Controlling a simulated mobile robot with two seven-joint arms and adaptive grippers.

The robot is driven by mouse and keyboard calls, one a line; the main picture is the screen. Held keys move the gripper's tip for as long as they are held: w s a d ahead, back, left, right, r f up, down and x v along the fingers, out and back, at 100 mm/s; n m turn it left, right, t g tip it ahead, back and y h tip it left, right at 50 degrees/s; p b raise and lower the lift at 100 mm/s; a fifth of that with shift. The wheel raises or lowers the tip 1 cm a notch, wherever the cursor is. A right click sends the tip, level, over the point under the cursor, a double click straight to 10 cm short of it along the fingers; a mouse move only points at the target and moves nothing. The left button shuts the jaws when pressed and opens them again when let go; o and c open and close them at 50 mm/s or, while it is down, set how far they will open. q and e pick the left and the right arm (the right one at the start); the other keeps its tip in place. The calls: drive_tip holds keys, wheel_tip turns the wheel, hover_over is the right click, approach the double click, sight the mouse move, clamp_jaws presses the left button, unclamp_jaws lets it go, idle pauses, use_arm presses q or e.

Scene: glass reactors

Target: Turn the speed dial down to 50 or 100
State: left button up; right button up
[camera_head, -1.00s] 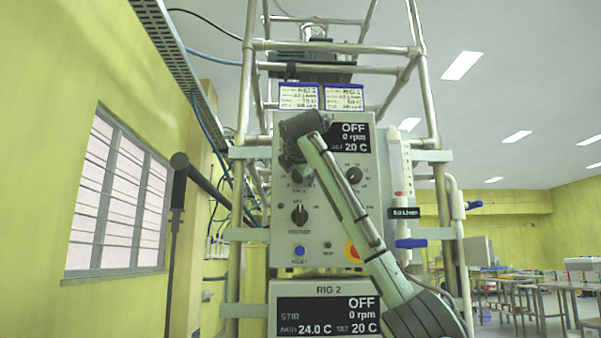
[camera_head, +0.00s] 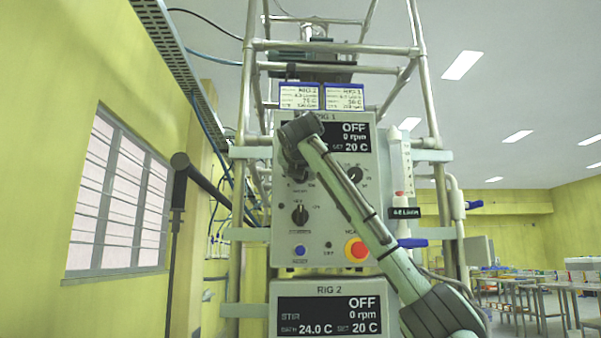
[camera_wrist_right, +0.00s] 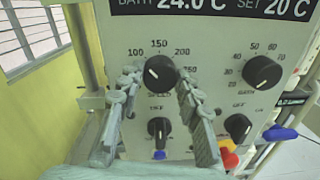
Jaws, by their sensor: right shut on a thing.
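The speed dial (camera_wrist_right: 160,72) is a black round knob on the grey rig panel, under printed marks 100, 150, 200 and 250. A white mark shows on it, but I cannot tell its exact setting. My right gripper (camera_wrist_right: 158,84) has one finger on each side of the dial and is shut on it. In the head view my right gripper (camera_head: 296,168) is at the left part of the RIG 1 panel (camera_head: 340,222), and my wrist hides the dial. The RIG 1 display (camera_head: 354,133) reads OFF, 0 rpm, SET 20 C. My left gripper is not in view.
A second numbered dial (camera_wrist_right: 262,72) is to the right. Two lower knobs (camera_wrist_right: 160,127) (camera_wrist_right: 238,127) sit close below. A red stop button (camera_head: 356,250) and blue button (camera_head: 299,251) are on the panel. Metal pipes (camera_head: 425,90) frame the rig.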

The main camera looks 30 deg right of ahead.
drive_tip(key=shift+f, duration=0.15)
idle(0.3)
drive_tip(key=o, duration=1.2)
drive_tip(key=shift+c, duration=0.2)
drive_tip(key=v, duration=1.2)
